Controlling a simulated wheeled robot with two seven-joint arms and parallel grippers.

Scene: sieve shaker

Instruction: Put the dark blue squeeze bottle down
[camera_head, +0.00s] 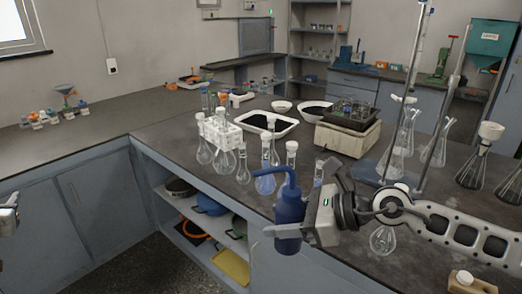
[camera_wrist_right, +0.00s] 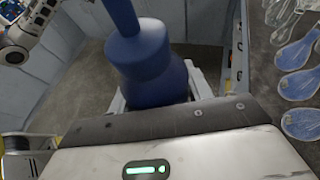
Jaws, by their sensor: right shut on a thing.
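The dark blue squeeze bottle (camera_head: 289,207) is upright, with its bent spout at the top, near the front edge of the bench. My right gripper (camera_head: 290,230) is shut around its body from the right. In the right wrist view the bottle (camera_wrist_right: 146,52) rises beyond the gripper (camera_wrist_right: 165,105), and its lower part is hidden. Bare floor and cabinet fronts show around it there, and the bench top lies to the right. I see no support under the bottle. My left gripper (camera_head: 8,212) only partly shows at the left edge, and its jaws cannot be made out.
Several glass flasks (camera_head: 223,160) and a white rack (camera_head: 222,132) stand left of the bottle. A white tray (camera_head: 285,127) and a dark-topped device (camera_head: 345,135) are behind. A stand and more flasks are at right. The left bench (camera_head: 90,127) has a wide clear stretch.

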